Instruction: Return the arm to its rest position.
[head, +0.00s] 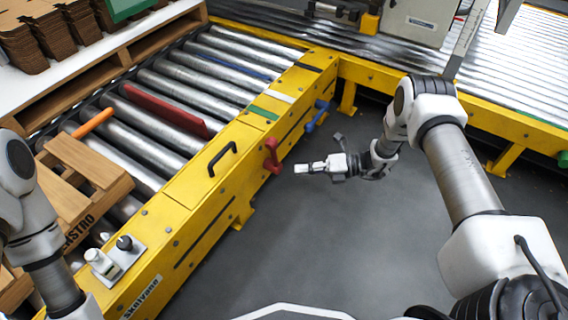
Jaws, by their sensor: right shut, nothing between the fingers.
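My right arm (455,160) comes in from the right, with its elbow raised over the yellow frame at the back. My right gripper (311,168) is shut and empty, its fingers pointing left over the grey floor, close to the red handle (271,156) on the conveyor's side but with a small gap in the picture. My left arm (30,225) shows at the left edge; its gripper is out of the picture.
A yellow roller conveyor (195,185) runs along the left, with a black handle (222,158), a blue handle (317,115), a red bar (165,110) and an orange bar (93,122). A wooden pallet (85,165) lies on it. The grey floor (330,240) in the middle is free.

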